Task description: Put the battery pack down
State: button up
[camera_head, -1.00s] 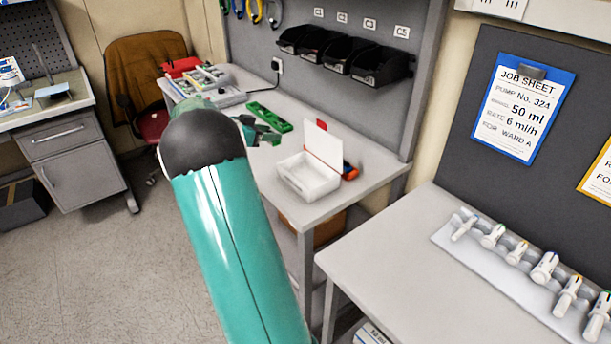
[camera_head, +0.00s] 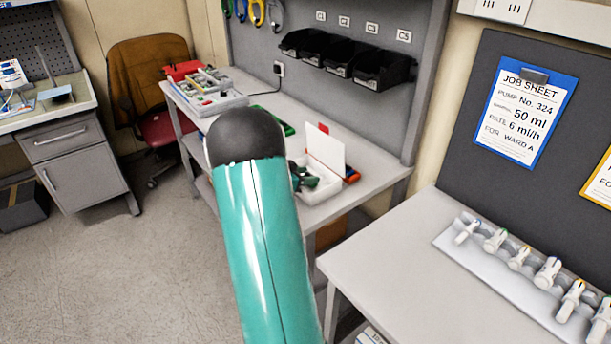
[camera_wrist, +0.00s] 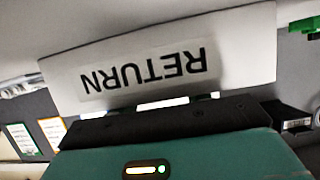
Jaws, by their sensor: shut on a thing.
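My gripper (camera_head: 304,179) is shut and sits at the open white box (camera_head: 325,190) on the middle bench, partly hidden by my arm. The box's lid (camera_head: 326,151) stands up behind it. In the wrist view, a white panel with an upside-down RETURN label (camera_wrist: 150,72) is just beyond my jaws (camera_wrist: 165,104). The battery pack is hard to make out.
An orange object (camera_head: 352,174) lies right of the box. A green tray (camera_head: 287,129) and a grey organiser (camera_head: 208,91) are farther back on the bench. Black bins (camera_head: 345,60) hang above.

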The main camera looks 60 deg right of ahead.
jog(key=shift+s, duration=0.1)
jog(key=o, duration=1.1)
jog(key=shift+f, duration=0.1)
jog(key=shift+w+a+r, duration=0.2)
jog(key=shift+w+r, duration=0.05)
jog(key=v, duration=1.1)
jog(key=shift+a, duration=0.2)
